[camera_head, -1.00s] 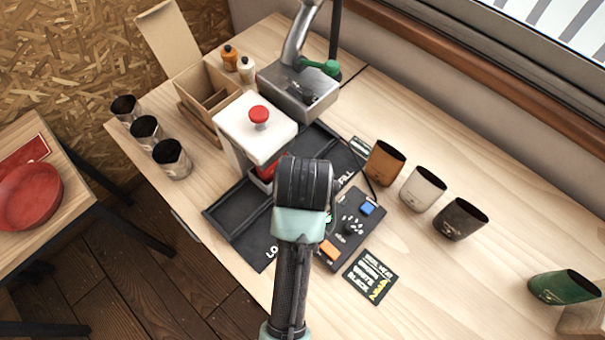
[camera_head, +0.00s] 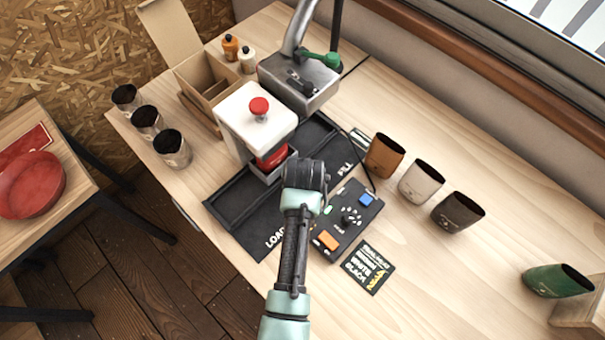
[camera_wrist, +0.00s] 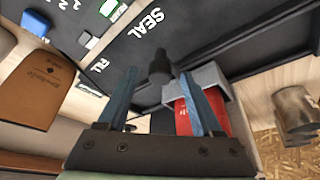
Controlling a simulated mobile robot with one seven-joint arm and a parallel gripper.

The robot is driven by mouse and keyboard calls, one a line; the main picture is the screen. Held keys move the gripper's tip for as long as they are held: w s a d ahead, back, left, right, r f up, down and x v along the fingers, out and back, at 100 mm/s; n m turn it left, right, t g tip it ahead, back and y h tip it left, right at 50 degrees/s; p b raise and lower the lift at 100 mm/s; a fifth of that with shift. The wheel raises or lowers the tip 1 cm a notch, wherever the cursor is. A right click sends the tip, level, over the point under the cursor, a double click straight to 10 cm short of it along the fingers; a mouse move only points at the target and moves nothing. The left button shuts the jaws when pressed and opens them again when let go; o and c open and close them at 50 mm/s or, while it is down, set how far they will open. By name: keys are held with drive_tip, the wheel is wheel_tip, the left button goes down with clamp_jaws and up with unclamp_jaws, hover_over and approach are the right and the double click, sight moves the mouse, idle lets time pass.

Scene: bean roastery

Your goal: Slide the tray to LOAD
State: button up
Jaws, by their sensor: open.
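The grey tray (camera_head: 270,176) sits on the dark track (camera_head: 235,202) beside the white press with a red knob, and a red pouch (camera_head: 272,158) stands in it. The LOAD lettering (camera_head: 275,238) is at the track's near end. In the wrist view, the tray (camera_wrist: 208,76) carries the red pouch (camera_wrist: 184,118) and has a dark round knob (camera_wrist: 160,68) on its side. My gripper (camera_wrist: 158,72) is open, its two blue fingers on either side of the knob in the picture. I cannot tell how deep the knob lies between them. In the head view my wrist hides the fingers.
The white press (camera_head: 252,120) rises close by the tray. A control panel (camera_head: 346,220) with blue and orange buttons lies right of my arm. Brown (camera_head: 384,155), white and dark pouches stand farther right. Steel cups (camera_head: 172,148) stand at the left edge.

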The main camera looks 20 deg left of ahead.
drive_tip(key=shift+f, duration=0.1)
clamp_jaws()
idle(0.3)
idle(1.1)
